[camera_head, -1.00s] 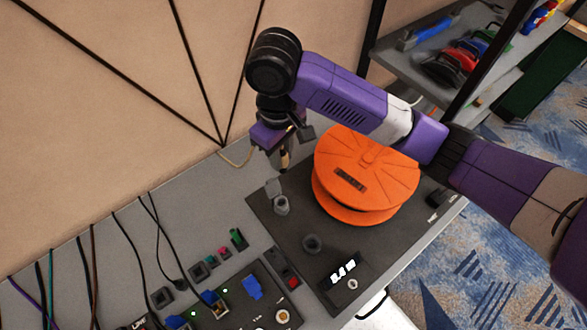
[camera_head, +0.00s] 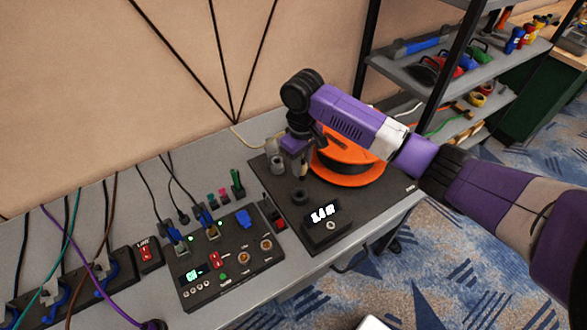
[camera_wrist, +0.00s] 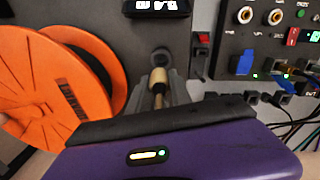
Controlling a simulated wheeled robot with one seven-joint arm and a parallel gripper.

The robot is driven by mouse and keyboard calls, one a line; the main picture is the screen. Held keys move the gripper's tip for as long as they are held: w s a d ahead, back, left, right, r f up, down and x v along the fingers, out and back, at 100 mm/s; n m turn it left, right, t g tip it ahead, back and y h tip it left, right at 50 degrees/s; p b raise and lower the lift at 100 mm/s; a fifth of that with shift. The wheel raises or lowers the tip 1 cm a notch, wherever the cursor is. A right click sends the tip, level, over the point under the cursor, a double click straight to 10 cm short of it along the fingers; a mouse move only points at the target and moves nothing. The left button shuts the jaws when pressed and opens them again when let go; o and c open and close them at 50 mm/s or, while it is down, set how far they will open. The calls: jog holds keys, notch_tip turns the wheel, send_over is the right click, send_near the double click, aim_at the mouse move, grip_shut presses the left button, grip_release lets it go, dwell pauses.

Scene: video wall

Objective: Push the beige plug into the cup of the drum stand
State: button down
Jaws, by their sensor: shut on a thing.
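My gripper (camera_head: 300,168) is shut on the beige plug and hangs above the dark base of the drum stand (camera_head: 343,215). In the wrist view the beige plug (camera_wrist: 158,80) sits between the grey fingers (camera_wrist: 157,96). A dark round cup (camera_wrist: 162,57) is just beyond the plug's tip there; I cannot tell whether they touch. In the head view this cup (camera_head: 299,196) stands on the base just below and in front of my gripper. The orange drum (camera_head: 350,170) is right of my gripper and also fills the left of the wrist view (camera_wrist: 50,85).
A grey holder (camera_head: 276,162) stands left of my gripper. A display box (camera_head: 322,220) is at the base's front. A panel with cables, switches and a blue plug (camera_head: 226,252) lies to the left. A shelf (camera_head: 430,80) stands behind at right.

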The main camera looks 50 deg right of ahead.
aim_at(300, 179)
jog(key=shift+w+a, duration=0.1)
jog(key=shift+w+f+b, duration=0.1)
jog(key=shift+f+b, duration=0.2)
jog(key=shift+f, duration=0.05)
notch_tip(300, 179, down, 4)
jog(key=b, duration=0.4)
jog(key=shift+f, duration=0.8)
jog(key=shift+f+p, duration=0.15)
jog(key=shift+p, duration=0.2)
dwell(0.5)
jog(key=shift+f, duration=2.2)
dwell(1.6)
